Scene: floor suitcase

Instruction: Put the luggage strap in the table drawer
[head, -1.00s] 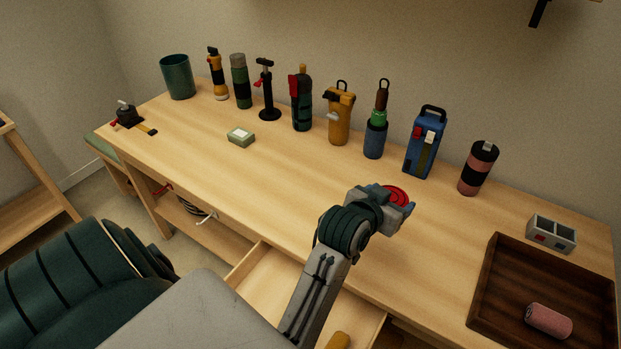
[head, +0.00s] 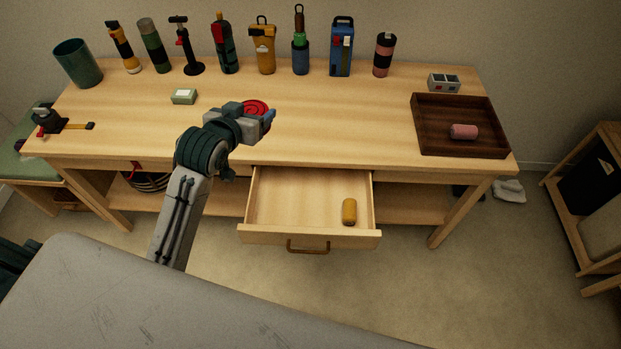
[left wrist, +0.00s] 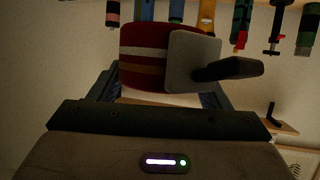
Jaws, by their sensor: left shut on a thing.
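The luggage strap (head: 256,106) is a red coil. My left gripper (head: 262,115) is shut on it and holds it over the front part of the tabletop. In the left wrist view the strap (left wrist: 145,55) is a dark red roll with pale stripes and a grey buckle, between the fingers. The table drawer (head: 290,200) is pulled out below the table's front edge, to the right of and lower than my left gripper in the head view. A small yellow cylinder (head: 349,212) lies inside it at the right; its left side is bare. My right gripper is not in view.
The wooden table (head: 330,130) has several bottles and tools along its back edge. A dark tray (head: 425,142) with a pink roll (head: 463,131) stands at the right. The tabletop's middle is clear.

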